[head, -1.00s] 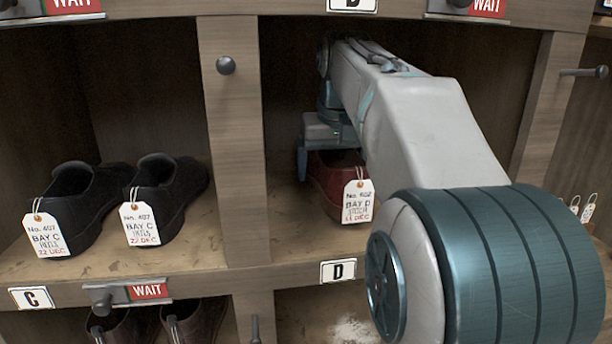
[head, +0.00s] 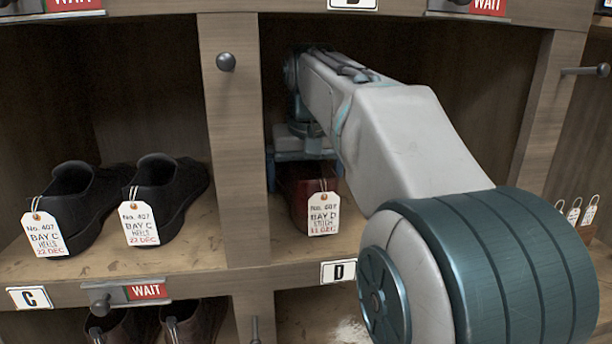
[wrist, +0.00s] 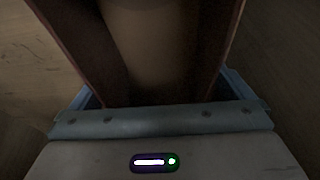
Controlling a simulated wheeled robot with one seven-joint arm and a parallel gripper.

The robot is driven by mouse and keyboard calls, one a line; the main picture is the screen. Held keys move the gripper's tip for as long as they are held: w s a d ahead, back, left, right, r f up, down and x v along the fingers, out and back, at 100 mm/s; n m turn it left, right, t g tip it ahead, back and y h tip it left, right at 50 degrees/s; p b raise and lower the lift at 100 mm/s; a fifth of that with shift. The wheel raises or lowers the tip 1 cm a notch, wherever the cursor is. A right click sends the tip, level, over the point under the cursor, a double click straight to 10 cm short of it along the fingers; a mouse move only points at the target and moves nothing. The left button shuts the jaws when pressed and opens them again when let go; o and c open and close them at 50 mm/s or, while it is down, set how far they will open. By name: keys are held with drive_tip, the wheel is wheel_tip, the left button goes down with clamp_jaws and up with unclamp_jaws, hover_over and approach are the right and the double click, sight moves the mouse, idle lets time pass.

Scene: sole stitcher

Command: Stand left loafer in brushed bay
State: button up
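A dark red loafer (head: 300,205) is low in bay D (head: 282,238) in the head view, near the left divider. A white tag (head: 323,214) reading "BAY D" hangs at its near end. My gripper (head: 300,160) is above and around the loafer, and my arm reaches in from the right. In the wrist view the shoe's opening and tan insole (wrist: 155,45) lie between the blue fingers of my gripper (wrist: 158,98), which is shut on the shoe. The shoe looks upright, at or just above the bay floor; I cannot tell whether it touches. Its far end is hidden.
Two black tagged loafers (head: 70,205) stand in bay C on the left, past the wooden divider (head: 235,140). Brown shoes (head: 190,325) sit in the bay below. A peg (head: 585,71) sticks out at right. The right side of bay D is largely behind my arm.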

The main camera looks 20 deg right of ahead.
sight(319, 202)
drive_tip(key=shift+s+r, duration=0.1)
drive_tip(key=shift+r, duration=0.45)
drive_tip(key=shift+s+r, duration=0.2)
drive_tip(key=shift+s, duration=0.1)
drive_tip(key=s, duration=0.3)
drive_tip(key=s+a, duration=0.1)
drive_tip(key=s, duration=0.3)
drive_tip(key=s+a, duration=0.1)
drive_tip(key=s, duration=0.3)
drive_tip(key=shift+s+a+b, duration=0.2)
drive_tip(key=shift+b, duration=0.1)
drive_tip(key=shift+f, duration=0.1)
